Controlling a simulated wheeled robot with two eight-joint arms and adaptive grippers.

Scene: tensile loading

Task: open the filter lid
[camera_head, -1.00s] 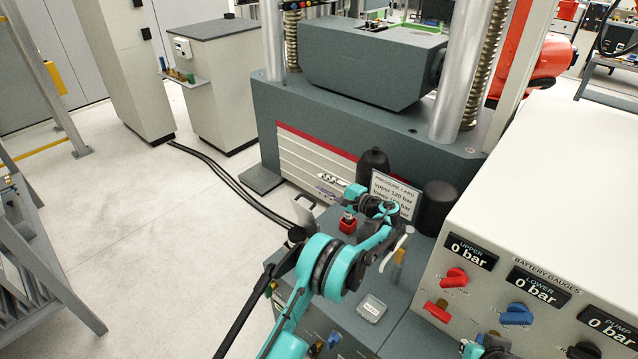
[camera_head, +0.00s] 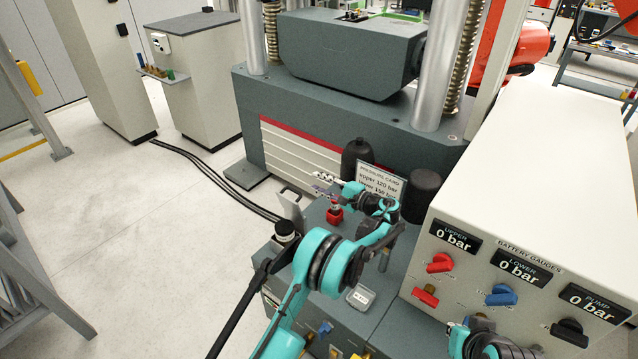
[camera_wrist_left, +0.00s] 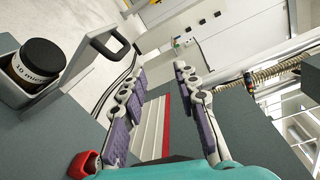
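A black round cap with a white lettered band sits on a grey housing; this filter (camera_wrist_left: 38,60) is at the left of the left wrist view and also shows in the head view (camera_head: 286,229). A grey plate with a dark handle (camera_wrist_left: 108,42) stands beside it, also seen in the head view (camera_head: 290,200). I cannot tell which part is the lid. My left gripper (camera_head: 326,183) is above the bench, to the right of the handle; its fingers are apart and empty in the left wrist view (camera_wrist_left: 160,75). My right arm shows at the bottom edge; its finger state is unclear.
A red knob (camera_head: 335,215) is just below the left gripper. A pressure card (camera_head: 380,180) and two black cylinders stand behind. The gauge panel (camera_head: 500,270) is at the right. A small pale box (camera_head: 360,297) lies on the bench. Open floor is at the left.

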